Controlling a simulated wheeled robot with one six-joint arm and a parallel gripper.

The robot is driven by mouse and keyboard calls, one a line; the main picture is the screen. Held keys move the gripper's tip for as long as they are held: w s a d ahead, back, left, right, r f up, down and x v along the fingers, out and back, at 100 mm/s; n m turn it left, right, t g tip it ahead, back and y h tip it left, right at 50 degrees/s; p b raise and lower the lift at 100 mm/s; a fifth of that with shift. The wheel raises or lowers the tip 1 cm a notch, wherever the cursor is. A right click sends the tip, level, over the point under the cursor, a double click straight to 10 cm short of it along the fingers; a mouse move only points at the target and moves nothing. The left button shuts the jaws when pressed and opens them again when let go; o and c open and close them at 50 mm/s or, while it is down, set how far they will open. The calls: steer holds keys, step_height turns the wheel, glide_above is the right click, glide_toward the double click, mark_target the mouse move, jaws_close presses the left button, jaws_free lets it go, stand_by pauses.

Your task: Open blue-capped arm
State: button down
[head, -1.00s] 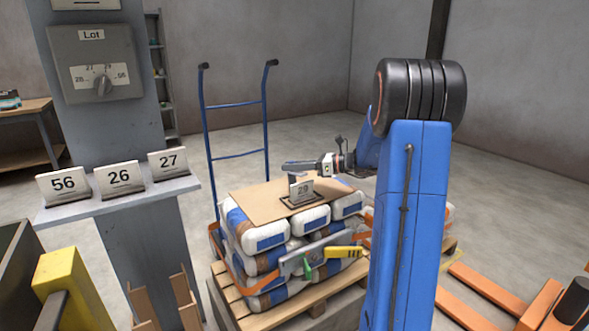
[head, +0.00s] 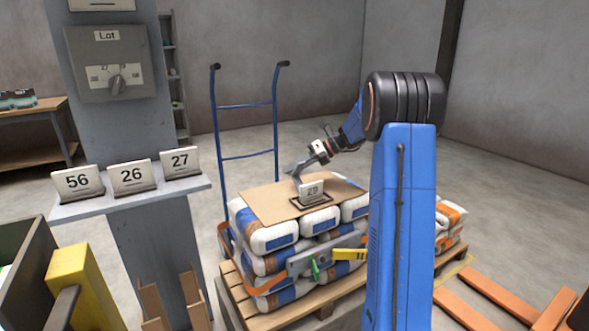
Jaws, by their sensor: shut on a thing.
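My gripper (head: 298,173) reaches down from the upper right in the head view, its jaws at the white card marked 29 (head: 313,191). It is shut on this card. The card stands upright at a dark frame (head: 325,200) on the cardboard sheet over the stacked bags; I cannot tell whether it is clear of the frame. A grey bar (head: 303,262) at the front of the stack bears a yellow-ended arm (head: 349,254) and a green-ended arm (head: 316,271). I make out no blue-capped arm.
Cards 56 (head: 78,181), 26 (head: 132,176) and 27 (head: 180,162) stand on a grey shelf (head: 122,201) at left, below the Lot dial box (head: 112,66). A blue hand truck (head: 247,105) stands behind the pallet (head: 268,318). Orange forks (head: 505,287) lie at right.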

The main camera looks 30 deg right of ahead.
steer(key=shift+w+f, duration=0.2)
steer(key=shift+f, duration=0.1)
steer(key=c, duration=1.6)
jaws_free()
steer(key=shift+f, duration=0.1)
steer(key=shift+o, duration=0.2)
steer(key=shift+d, duration=0.1)
steer(key=shift+s+d+r, duration=0.1)
steer(key=shift+d+r, duration=0.05)
steer(key=shift+r, duration=0.1)
steer(key=v, duration=1.6)
steer(key=shift+s+d+r, duration=0.2)
steer(key=shift+d, duration=0.15)
